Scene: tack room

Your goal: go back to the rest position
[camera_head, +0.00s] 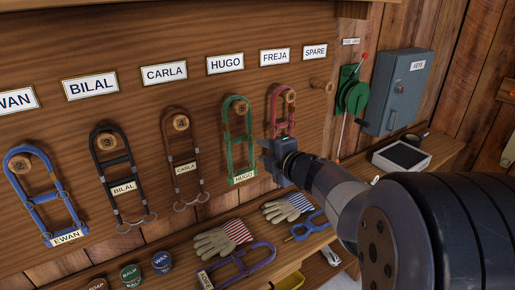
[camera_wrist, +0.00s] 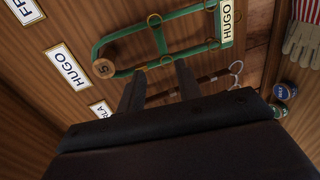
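My gripper (camera_head: 272,160) is raised in front of the wooden peg board, by the lower part of a red halter (camera_head: 273,107) that hangs under the FREJA label and is partly hidden by it. In the wrist view my gripper (camera_wrist: 160,72) has its two dark fingers apart, with nothing held between them. The green halter (camera_head: 228,140) tagged HUGO hangs on its peg to the left of the gripper; it also shows beyond the fingertips in the wrist view (camera_wrist: 150,48).
Blue (camera_head: 45,200), black (camera_head: 120,175) and brown (camera_head: 184,165) halters hang further left. The SPARE peg (camera_head: 322,86) is bare. A shelf below holds gloves (camera_head: 222,238), a purple halter (camera_head: 240,265) and tins (camera_head: 131,273). A grey key box (camera_head: 400,90) is at right.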

